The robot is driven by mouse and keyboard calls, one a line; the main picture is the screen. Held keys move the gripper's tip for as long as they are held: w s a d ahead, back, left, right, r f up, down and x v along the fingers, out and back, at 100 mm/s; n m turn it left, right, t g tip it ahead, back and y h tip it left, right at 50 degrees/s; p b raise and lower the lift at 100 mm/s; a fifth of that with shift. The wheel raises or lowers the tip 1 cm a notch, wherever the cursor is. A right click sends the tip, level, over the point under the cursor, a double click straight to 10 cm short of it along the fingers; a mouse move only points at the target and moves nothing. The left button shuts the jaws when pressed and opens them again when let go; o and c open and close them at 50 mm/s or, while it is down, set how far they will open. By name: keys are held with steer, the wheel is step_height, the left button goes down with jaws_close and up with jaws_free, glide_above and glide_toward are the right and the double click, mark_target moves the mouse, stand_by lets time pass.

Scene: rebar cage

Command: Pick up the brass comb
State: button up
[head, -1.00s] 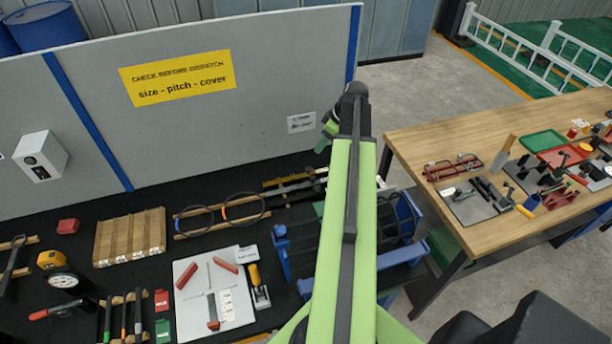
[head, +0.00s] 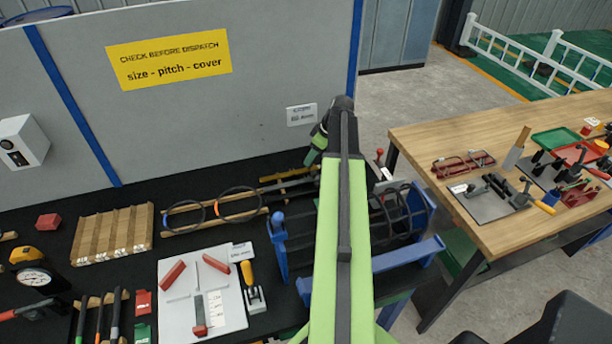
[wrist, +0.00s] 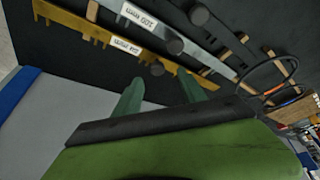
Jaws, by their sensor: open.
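The brass comb (wrist: 88,33) is a long gold-coloured toothed bar with a white label and a dark round knob. It runs diagonally across the wrist view, on the black surface. In the head view the brass comb (head: 281,175) lies at the back of the bench, partly hidden by my arm. My gripper (wrist: 160,75) is open and empty, its two green fingers pointing at the comb's knob and lower half. The remaining gap to the comb is hard to judge. In the head view my gripper (head: 313,154) shows only in part, just above the comb's right end.
A grey comb (wrist: 165,35) with dark knobs lies parallel beside the brass one. Black rings (head: 239,204) on wooden strips lie left. A blue-framed rebar cage (head: 278,246) stands in front, partly behind my arm. A grey panel (head: 240,110) rises behind the bench.

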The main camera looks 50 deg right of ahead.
steer(key=b+x, duration=0.1)
steer(key=x, duration=0.1)
steer(key=b+x, duration=0.1)
steer(key=x, duration=0.1)
steer(key=shift+d+f+b, duration=0.15)
steer(key=shift+d+b, duration=0.05)
steer(key=shift+b, duration=0.2)
steer(key=shift+r, duration=0.2)
jaws_close()
